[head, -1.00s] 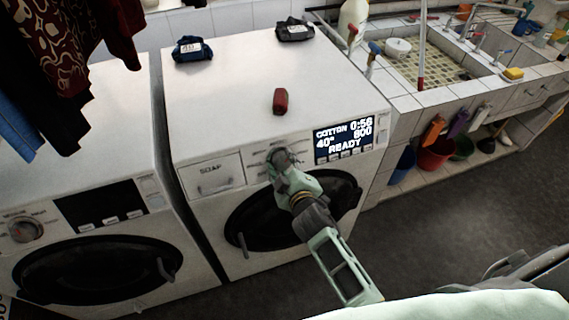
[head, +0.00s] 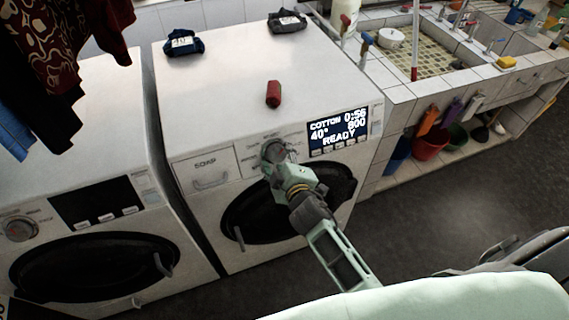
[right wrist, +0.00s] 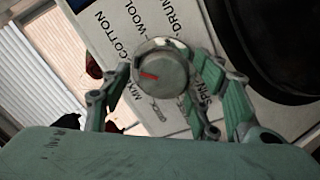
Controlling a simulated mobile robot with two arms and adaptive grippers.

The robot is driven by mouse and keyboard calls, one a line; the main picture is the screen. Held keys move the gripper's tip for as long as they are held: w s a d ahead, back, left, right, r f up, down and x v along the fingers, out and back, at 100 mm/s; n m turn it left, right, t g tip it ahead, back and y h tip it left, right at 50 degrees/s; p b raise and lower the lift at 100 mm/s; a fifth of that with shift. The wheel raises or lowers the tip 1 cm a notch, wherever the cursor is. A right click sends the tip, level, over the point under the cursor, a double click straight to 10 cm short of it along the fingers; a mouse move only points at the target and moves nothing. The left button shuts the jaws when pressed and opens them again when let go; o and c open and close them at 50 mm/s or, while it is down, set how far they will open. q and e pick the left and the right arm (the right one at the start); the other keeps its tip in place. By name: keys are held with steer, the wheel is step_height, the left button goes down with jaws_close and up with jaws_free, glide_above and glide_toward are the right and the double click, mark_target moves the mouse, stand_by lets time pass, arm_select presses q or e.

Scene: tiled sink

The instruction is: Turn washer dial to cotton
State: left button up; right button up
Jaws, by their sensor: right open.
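The washer (head: 215,100) on the right has a lit display (head: 338,132) reading COTTON, 0:56, 40°, 800 and READY. Its round grey dial (head: 273,150) sits left of the display. My left gripper is not in view.
A red object (head: 273,94) lies on the washer top, with a blue bundle (head: 184,44) and a dark bundle (head: 287,21) behind. A second washer (head: 80,190) stands to the left. A tiled sink (head: 430,62) is at the right. Clothes hang at top left.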

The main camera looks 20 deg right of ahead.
steer(key=v, duration=1.1)
steer(key=shift+s, duration=0.3)
steer(key=shift+d, duration=0.1)
steer(key=s+f+m+g+b, duration=0.15)
steer(key=s+f, duration=0.25)
steer(key=f, duration=0.7)
steer(key=s+f+m+g+y, duration=0.1)
steer(key=s+f+g, duration=0.25)
steer(key=f, duration=0.75)
steer(key=s+f+m+g+b, duration=0.15)
steer(key=s+f, duration=0.35)
steer(key=f, duration=0.6)
steer(key=s+d+f+m+g+b, duration=0.1)
steer(key=s+d+f+m+g, duration=0.1)
steer(key=s+f, duration=0.7)
steer(key=s+d+f+m+g+b, duration=0.1)
steer(key=s+d+f+g, duration=0.3)
steer(key=s+f, duration=0.5)
steer(key=s+m+g, duration=0.1)
steer(key=s, duration=0.7)
steer(key=shift+s+f+m, duration=0.35)
steer(key=shift+m, duration=0.05)
